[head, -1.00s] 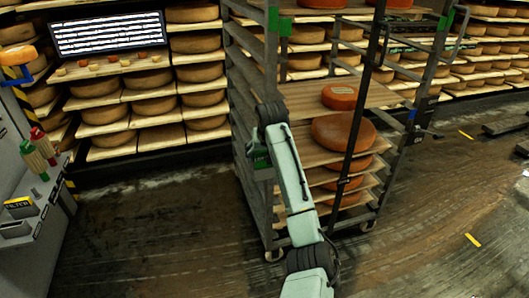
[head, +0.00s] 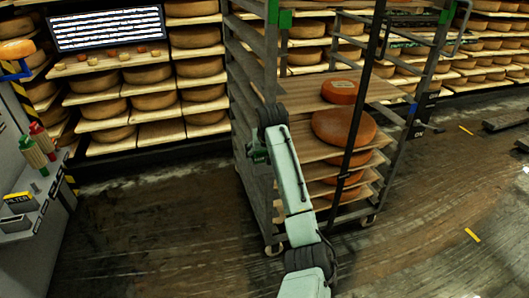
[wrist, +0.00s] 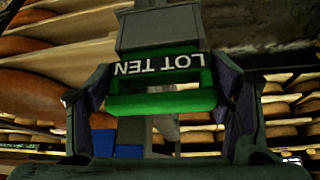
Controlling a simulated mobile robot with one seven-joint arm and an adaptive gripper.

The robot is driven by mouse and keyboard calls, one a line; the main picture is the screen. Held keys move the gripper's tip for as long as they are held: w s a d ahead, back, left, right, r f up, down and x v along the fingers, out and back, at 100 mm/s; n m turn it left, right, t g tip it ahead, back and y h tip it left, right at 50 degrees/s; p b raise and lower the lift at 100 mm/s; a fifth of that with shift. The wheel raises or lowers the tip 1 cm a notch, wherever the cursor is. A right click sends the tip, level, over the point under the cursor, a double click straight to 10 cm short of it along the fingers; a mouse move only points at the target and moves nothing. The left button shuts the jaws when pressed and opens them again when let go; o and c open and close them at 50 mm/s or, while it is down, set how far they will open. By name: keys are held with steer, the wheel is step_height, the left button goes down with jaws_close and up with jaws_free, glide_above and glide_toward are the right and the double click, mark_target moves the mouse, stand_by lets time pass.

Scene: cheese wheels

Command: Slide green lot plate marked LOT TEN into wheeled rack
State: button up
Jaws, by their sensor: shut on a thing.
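The green lot plate (wrist: 160,103) is between my fingers in the wrist view. Its white LOT TEN lettering reads upside down there. My gripper (wrist: 163,76) is shut on it. A grey metal part (wrist: 158,28) of what seems to be the rack lies right beyond the plate's lettered edge; I cannot tell whether they touch. In the head view the wheeled rack (head: 271,60) stands upright.
The rack holds orange cheese wheels (head: 344,128) on wooden boards. Shelves of cheeses (head: 150,105) and a lit screen (head: 105,29) stand behind. A grey bench (head: 22,205) is at the left. The floor (head: 160,235) left of the rack is clear.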

steer(key=shift+f, duration=0.55)
steer(key=o, duration=1.3)
steer(key=shift+c, duration=0.2)
steer(key=v, duration=1.2)
